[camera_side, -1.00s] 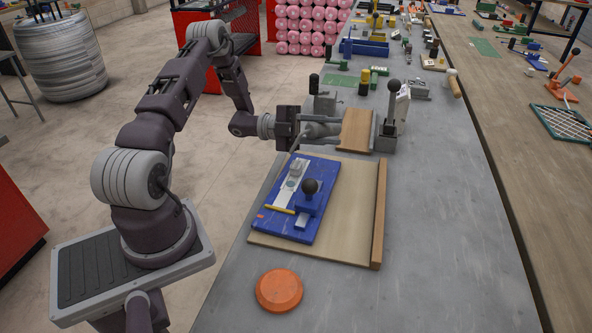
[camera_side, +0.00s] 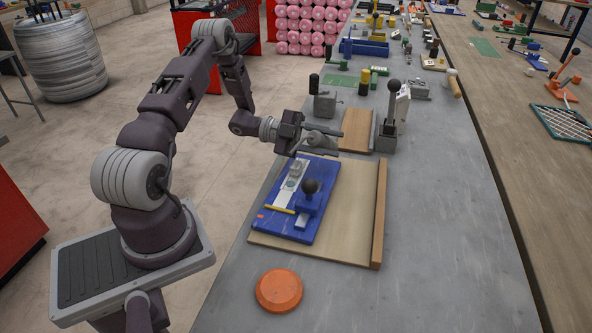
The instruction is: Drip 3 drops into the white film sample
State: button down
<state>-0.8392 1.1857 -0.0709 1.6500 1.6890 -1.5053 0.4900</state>
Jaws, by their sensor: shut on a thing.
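A blue board (camera_side: 275,228) lies on a wooden base (camera_side: 340,215). A white strip (camera_side: 283,196), which looks like the white film sample, lies along the board with a small grey piece (camera_side: 296,170) at its far end. My gripper (camera_side: 336,142) is above the board's far edge, its fingers pointing right and slightly down. It is shut on a small grey thing (camera_side: 316,138), mostly hidden between the fingers; I cannot tell whether it is a dropper. No drops can be made out.
A blue clamp with a black knob (camera_side: 311,186) and a yellow rod (camera_side: 279,209) are on the board. A wooden rail (camera_side: 379,215) edges the base at right. A grey lever stand (camera_side: 388,130) stands beyond. An orange disc (camera_side: 279,291) lies in front.

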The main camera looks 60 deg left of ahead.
jog(key=shift+f, duration=0.1)
notch_tip(320, 180, up, 7)
dwell(0.7)
jog(key=n+g+y, duration=0.1)
jog(key=n+g, duration=0.1)
jog(key=n, duration=0.1)
jog(key=n+g, duration=0.2)
jog(key=n, duration=0.2)
jog(key=shift+g+y, duration=0.3)
jog(key=shift+y, duration=0.1)
